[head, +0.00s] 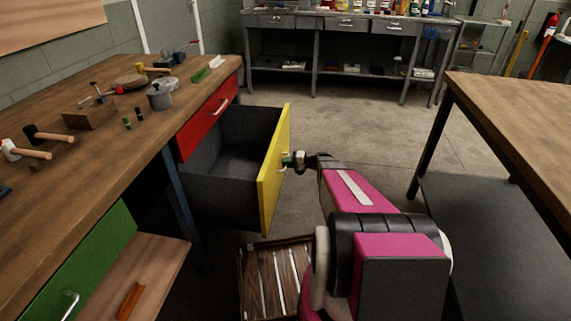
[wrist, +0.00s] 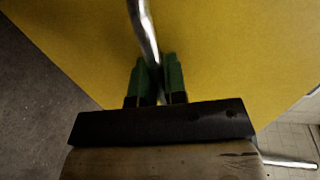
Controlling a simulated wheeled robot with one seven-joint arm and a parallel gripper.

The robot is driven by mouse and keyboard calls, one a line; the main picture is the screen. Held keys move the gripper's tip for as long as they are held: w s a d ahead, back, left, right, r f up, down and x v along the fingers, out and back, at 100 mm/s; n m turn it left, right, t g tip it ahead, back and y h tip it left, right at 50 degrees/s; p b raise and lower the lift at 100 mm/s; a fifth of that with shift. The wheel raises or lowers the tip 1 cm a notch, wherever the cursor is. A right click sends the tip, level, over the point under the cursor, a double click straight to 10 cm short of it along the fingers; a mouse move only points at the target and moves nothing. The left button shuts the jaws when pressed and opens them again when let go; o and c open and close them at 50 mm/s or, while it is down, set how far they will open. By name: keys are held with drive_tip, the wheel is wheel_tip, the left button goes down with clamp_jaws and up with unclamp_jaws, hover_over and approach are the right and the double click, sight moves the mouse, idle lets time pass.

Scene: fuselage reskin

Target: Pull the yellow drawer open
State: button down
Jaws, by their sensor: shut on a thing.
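The yellow drawer (head: 272,172) stands pulled out from under the left workbench, and its dark grey box is open to view. The box looks empty where I can see into it. My gripper (head: 288,160) is at the outer side of the yellow front. In the wrist view the yellow front (wrist: 230,50) fills most of the picture. The drawer's metal handle (wrist: 144,30) runs between the green fingertips of my gripper (wrist: 160,80), which is shut on it. In the head view the handle is mostly hidden by the gripper.
A red drawer (head: 207,117) is shut beside the yellow one. The wooden workbench (head: 95,160) holds hammers, a pot and other tools. A crate (head: 275,278) stands on the floor below. Another table (head: 520,110) is at the right. Open floor (head: 350,125) lies between.

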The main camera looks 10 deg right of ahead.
drive_tip(key=c, duration=1.2)
unclamp_jaws()
drive_tip(key=v, duration=1)
drive_tip(key=shift+d, duration=0.35)
drive_tip(key=s+a+r+n+g+h, duration=0.2)
drive_tip(key=s+a+g+h, duration=0.35)
drive_tip(key=s+a, duration=0.5)
drive_tip(key=s+r+h, duration=0.1)
drive_tip(key=s+h, duration=0.2)
drive_tip(key=s+r+n+h, duration=0.1)
drive_tip(key=s+r+h, duration=0.1)
drive_tip(key=s+h, duration=0.1)
drive_tip(key=s+r+n+h, duration=0.1)
drive_tip(key=s+r+h, duration=0.1)
drive_tip(key=s, duration=0.3)
drive_tip(key=shift+a+r+h, duration=0.15)
drive_tip(key=shift+a+h, duration=0.05)
drive_tip(key=shift+h, duration=0.35)
